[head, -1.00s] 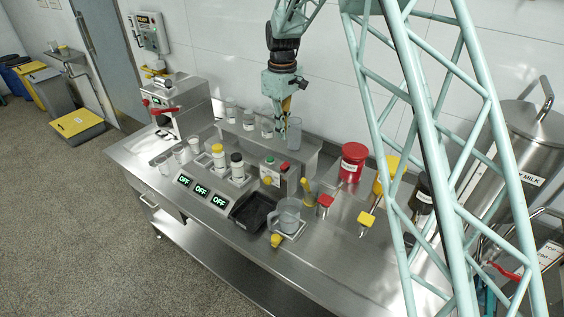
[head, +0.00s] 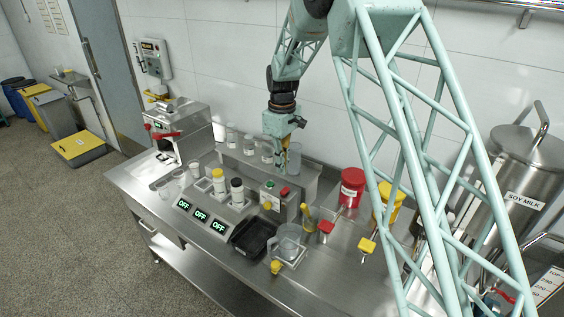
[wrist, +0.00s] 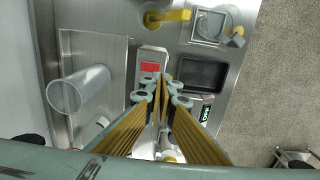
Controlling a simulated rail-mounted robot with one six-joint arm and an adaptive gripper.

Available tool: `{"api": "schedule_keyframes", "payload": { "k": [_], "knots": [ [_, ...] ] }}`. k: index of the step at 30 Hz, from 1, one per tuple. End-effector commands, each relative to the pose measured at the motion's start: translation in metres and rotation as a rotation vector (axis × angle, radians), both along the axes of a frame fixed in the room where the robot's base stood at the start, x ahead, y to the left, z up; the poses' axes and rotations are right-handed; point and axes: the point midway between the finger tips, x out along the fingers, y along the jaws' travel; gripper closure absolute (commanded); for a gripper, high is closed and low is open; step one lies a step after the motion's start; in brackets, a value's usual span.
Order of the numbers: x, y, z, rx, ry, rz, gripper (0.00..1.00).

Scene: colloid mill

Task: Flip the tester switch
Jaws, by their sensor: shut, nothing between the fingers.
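A small metal box (head: 281,205), which seems to be the tester, stands on the counter behind the black tray. It has a red part (head: 285,191) on top, a green spot (head: 270,184) and a yellow knob (head: 267,206) on its front. In the wrist view the red part (wrist: 150,67) shows just beyond my fingertips. My gripper (head: 284,172) points down above the box, its fingers shut and empty. It also shows in the wrist view (wrist: 163,82), where its fingers hide part of the box. I cannot tell the switch's position.
Three displays (head: 201,215) read OFF, left of the black tray (head: 252,237). White bottles (head: 219,182) stand behind them. A clear jug (head: 290,242) is to the right. A clear cylinder (wrist: 78,90) is near my gripper. A red tub (head: 351,187) stands further right.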

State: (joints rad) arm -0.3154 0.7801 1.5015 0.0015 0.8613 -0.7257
Motion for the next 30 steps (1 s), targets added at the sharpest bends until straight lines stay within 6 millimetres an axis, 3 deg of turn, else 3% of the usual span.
{"api": "schedule_keyframes", "payload": {
  "k": [18, 30],
  "knots": [
    [0.0, 0.0, -0.077, 0.0, 0.001, 0.0, 1.0],
    [0.0, 0.0, -0.098, 0.0, 0.0, 0.0, 1.0]
  ]
}}
